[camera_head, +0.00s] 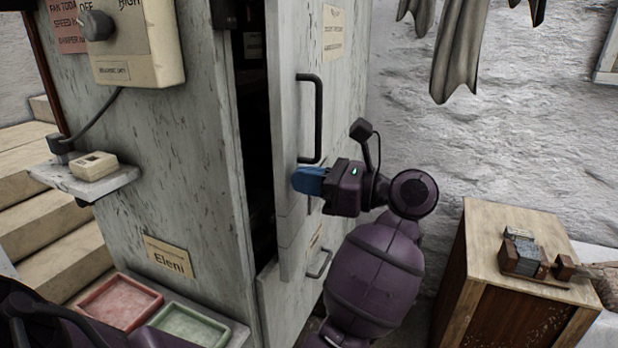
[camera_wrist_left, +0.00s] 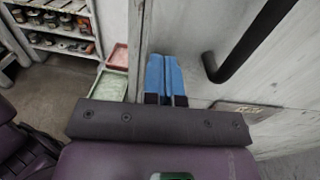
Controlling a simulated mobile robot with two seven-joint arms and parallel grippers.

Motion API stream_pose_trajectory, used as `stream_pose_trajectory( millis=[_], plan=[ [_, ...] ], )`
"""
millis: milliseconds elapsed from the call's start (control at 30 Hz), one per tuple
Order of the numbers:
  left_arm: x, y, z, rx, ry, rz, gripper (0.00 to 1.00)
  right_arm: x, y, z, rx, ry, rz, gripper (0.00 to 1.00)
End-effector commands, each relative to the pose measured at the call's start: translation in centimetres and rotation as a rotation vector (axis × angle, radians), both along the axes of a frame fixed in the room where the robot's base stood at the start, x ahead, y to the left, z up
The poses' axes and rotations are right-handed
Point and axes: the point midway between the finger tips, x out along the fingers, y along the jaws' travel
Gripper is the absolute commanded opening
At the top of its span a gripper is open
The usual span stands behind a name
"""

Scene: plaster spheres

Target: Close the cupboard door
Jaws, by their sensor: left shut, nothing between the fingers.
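The cupboard door (camera_head: 345,70) stands slightly ajar, with a dark gap between its edge and the grey, worn cupboard side (camera_head: 165,190). It has a black bar handle (camera_head: 317,118), which also shows in the left wrist view (camera_wrist_left: 255,42). My left gripper (camera_head: 300,179) is shut and empty, its blue fingers in front of the door face just below the handle. In the left wrist view the fingers (camera_wrist_left: 165,62) are together close to the door surface; I cannot tell whether they touch it. My right gripper is not in view.
Below is a lower front with a smaller handle (camera_head: 320,264). A red tray (camera_head: 120,302) and a green tray (camera_head: 188,326) sit at the cupboard's left foot. A wooden crate (camera_head: 505,290) stands at right. Shelves with jars (camera_wrist_left: 55,25) show in the left wrist view.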

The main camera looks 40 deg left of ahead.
Motion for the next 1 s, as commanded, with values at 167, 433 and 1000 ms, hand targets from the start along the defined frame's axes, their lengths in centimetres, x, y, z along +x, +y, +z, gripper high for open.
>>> stream_pose_trajectory(
  millis=[167,433,1000],
  plan=[
    [-0.1,0.2,0.0,0.0,0.0,-0.001,0.0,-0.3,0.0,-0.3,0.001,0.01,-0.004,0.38],
    [0.0,0.2,-0.1,0.0,0.001,-0.001,0.0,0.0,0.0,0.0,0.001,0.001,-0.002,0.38],
    [-2.3,6.6,0.0,-0.001,0.0,-0.127,0.0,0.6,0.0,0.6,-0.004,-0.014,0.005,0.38]
  ],
)
